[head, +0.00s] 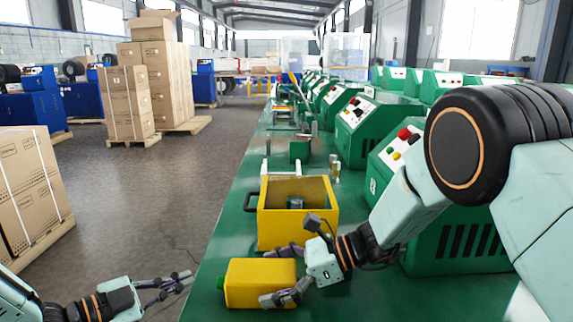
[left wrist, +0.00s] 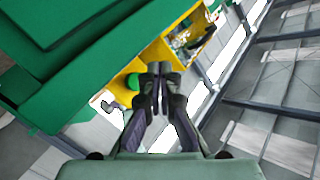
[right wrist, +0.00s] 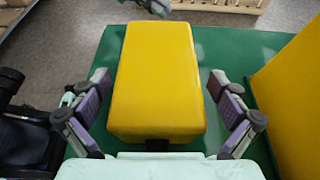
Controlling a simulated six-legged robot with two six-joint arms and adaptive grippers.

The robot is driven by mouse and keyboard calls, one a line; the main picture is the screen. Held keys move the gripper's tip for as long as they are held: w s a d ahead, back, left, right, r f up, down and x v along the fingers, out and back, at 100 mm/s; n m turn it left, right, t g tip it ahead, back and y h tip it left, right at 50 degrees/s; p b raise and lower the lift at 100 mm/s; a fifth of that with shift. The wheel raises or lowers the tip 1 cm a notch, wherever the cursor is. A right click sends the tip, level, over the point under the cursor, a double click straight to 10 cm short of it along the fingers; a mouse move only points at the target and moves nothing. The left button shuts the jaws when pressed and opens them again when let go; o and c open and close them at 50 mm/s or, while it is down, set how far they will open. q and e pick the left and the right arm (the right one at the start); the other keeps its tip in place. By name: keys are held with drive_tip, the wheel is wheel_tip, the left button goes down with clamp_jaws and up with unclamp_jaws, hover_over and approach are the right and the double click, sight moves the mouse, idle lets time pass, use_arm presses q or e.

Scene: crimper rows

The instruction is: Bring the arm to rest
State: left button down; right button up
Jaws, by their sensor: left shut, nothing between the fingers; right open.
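My right gripper (head: 274,278) is open, with its fingers on either side of a yellow canister with a green cap (head: 245,283) lying on the green bench. In the right wrist view the canister (right wrist: 155,65) lies between the spread fingers (right wrist: 160,95), with a visible gap on each side. My left gripper (head: 190,283) is shut and empty, low at the left, out over the floor beside the bench edge. In the left wrist view its fingertips (left wrist: 160,70) meet, with the canister's green cap (left wrist: 132,82) behind them.
An open yellow box (head: 285,230) with small parts in it stands just behind the canister. Green machines (head: 372,125) line the bench's right side. Cardboard boxes (head: 28,185) stand on the floor at the left. The aisle floor (head: 150,190) is clear.

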drive_tip(key=shift+d, duration=0.15)
use_arm(q)
drive_tip(key=shift+s+d, duration=0.1)
drive_tip(key=shift+d, duration=0.4)
drive_tip(key=shift+a, duration=0.1)
